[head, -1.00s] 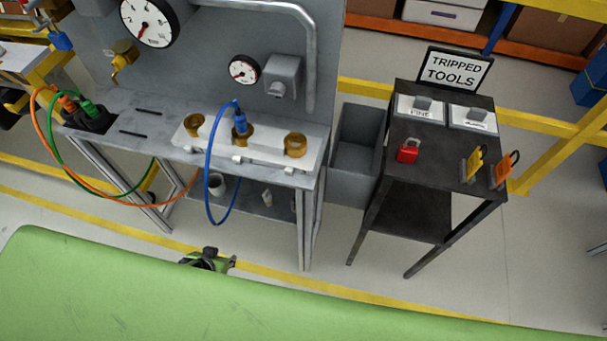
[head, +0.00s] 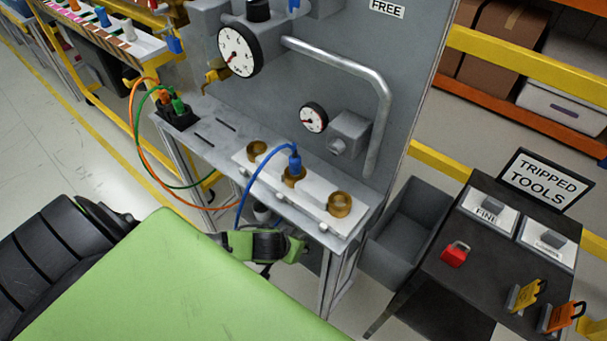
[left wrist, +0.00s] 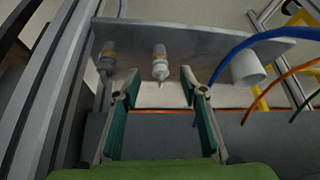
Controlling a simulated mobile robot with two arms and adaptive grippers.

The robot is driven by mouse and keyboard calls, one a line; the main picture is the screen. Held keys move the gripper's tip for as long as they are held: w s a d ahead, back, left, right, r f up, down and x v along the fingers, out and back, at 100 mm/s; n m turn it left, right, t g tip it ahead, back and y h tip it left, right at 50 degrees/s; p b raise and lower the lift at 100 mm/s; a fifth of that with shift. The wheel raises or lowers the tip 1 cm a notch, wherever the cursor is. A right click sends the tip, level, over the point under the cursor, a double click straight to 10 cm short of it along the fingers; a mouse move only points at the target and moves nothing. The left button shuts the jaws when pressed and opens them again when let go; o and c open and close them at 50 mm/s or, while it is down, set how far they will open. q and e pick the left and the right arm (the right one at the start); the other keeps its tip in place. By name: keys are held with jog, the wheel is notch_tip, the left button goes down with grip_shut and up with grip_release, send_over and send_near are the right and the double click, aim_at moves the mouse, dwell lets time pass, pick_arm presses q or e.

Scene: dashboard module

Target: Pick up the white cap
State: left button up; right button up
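In the left wrist view a white cylinder, which looks like the white cap (left wrist: 247,68), is right of my left gripper (left wrist: 158,92), by a grey plate. My left gripper is open and empty, apart from the cylinder. A pale fitting with a pointed tip (left wrist: 160,65) shows beyond the gap between its fingers. A similar fitting (left wrist: 107,60) is further left. In the head view my left wrist (head: 265,243) is by the workbench's front edge, its fingertips unclear. A pale cup-shaped thing (head: 262,213) shows partly under the bench. My right gripper is not in view.
The grey workbench (head: 225,130) carries brass sockets (head: 340,204), one with a blue plug (head: 295,160). Blue, orange and green hoses hang at its front. A bench leg (head: 330,280) stands close right of my wrist. A grey bin (head: 405,230) and black tool stand (head: 480,270) are further right.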

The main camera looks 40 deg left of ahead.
aim_at(303, 238)
pick_arm(q)
jog(key=shift+w+a+f+b, duration=0.15)
jog(key=shift+w+f+b, duration=0.05)
jog(key=shift+w+f, duration=0.9)
jog(key=shift+w+a+f+b, duration=0.1)
jog(key=shift+w+f+b, duration=0.05)
jog(key=shift+w+f, duration=0.95)
jog(key=shift+c, duration=0.4)
grip_shut()
